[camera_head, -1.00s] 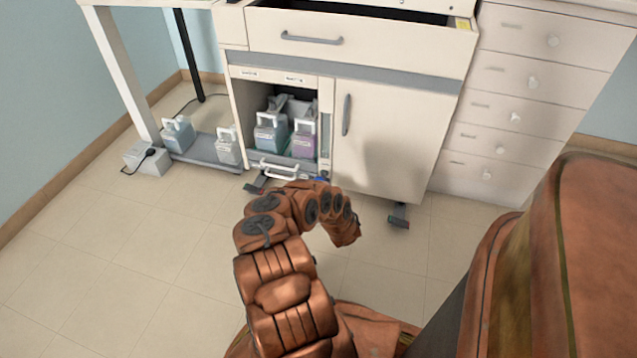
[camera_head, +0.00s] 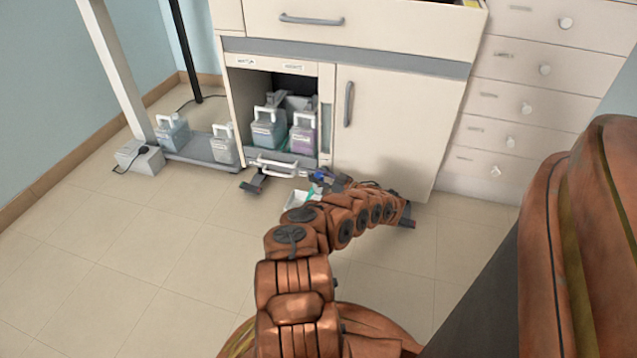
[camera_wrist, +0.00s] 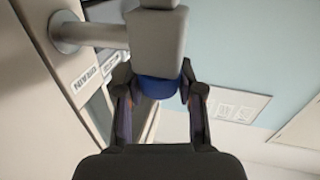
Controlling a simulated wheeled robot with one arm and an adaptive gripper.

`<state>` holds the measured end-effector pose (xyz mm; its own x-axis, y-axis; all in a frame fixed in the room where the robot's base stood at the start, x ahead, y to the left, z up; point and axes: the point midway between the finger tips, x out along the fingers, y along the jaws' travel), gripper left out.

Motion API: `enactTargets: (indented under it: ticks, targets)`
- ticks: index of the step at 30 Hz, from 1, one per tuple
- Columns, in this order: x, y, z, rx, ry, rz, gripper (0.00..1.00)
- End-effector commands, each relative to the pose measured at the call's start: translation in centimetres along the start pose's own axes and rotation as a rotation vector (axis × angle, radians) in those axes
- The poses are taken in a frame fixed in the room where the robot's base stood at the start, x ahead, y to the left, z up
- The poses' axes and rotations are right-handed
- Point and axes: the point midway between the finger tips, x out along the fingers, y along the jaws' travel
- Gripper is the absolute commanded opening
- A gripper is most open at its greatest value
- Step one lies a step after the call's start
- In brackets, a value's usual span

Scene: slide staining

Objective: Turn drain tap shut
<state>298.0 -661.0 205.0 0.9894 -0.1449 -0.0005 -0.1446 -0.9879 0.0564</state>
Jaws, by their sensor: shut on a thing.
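The drain tap (camera_wrist: 156,45) fills the top middle of the wrist view, with a grey block body and a pipe running left to a round flange on the pale cabinet front. Its blue handle (camera_wrist: 157,87) sits below the body, between the two dark fingers of my gripper (camera_wrist: 158,98), which is shut on it. In the head view the blue handle (camera_head: 319,176) shows small, low at the cabinet front, with my gripper (camera_head: 328,181) at it. My arm hides part of that area, and the handle's exact angle cannot be told.
A white tray (camera_head: 296,199) lies on the floor below the tap.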

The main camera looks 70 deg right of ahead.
Motion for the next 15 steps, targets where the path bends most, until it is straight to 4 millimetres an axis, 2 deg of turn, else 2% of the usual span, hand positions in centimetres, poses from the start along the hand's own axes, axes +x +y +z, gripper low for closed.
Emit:
enactTargets:
  ticks: [15]
  targets:
    - [0.05,0.19,-0.18,-0.003,0.006,-0.067,0.02]
